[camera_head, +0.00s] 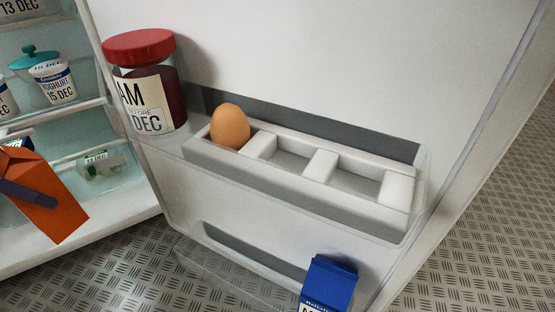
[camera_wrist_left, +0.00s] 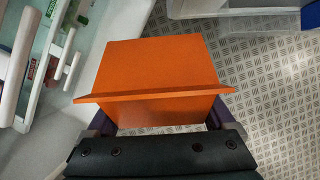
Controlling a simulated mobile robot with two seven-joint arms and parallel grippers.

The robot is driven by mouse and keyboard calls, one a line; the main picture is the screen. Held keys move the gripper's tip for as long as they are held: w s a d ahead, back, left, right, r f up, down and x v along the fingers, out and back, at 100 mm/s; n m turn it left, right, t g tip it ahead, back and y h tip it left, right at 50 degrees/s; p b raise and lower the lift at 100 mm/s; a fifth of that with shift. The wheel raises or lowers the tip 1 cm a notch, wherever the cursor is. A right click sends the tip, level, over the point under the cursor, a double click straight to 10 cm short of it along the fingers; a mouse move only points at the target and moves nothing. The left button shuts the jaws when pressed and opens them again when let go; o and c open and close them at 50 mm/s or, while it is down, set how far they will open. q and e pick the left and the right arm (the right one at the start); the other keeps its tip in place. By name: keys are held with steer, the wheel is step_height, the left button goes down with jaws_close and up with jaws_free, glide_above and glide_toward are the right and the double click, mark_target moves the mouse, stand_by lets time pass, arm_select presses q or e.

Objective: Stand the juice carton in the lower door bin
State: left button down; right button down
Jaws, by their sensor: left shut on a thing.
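The orange juice carton (camera_head: 42,222) is at the left of the head view, tilted, in front of the open fridge. My left gripper (camera_head: 28,194) is shut on it, with a dark purple finger across its side. In the left wrist view the carton (camera_wrist_left: 155,65) fills the middle, its top ridge towards me, between the fingers of my left gripper (camera_wrist_left: 160,118). The lower door bin (camera_head: 255,262) is low on the door, to the right of the carton and apart from it. My right gripper is not in view.
A blue carton (camera_head: 330,282) stands at the right of the lower bin; room shows left of it. Above, the upper bin holds a red-lidded jar (camera_head: 145,85) and an egg rack (camera_head: 300,190) with one egg (camera_head: 230,126). Fridge shelves (camera_head: 80,148) are at left.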

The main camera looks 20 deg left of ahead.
arm_select(q)
steer(key=w+d+f+t+h+b, duration=0.15)
steer(key=w+d, duration=0.25)
steer(key=d, duration=0.5)
steer(key=w+d+h+b, duration=0.1)
steer(key=w+d+h, duration=0.15)
steer(key=d, duration=0.75)
steer(key=w+d+f+y+b, duration=0.1)
steer(key=d+f+y+b, duration=0.1)
steer(key=f+b, duration=0.3)
steer(key=w+d+f+g+y+b, duration=0.1)
steer(key=d+f+y+b, duration=0.1)
steer(key=f+b, duration=0.4)
steer(key=shift+w+d+f, duration=0.3)
steer(key=shift+d+f, duration=0.2)
steer(key=shift+d, duration=0.2)
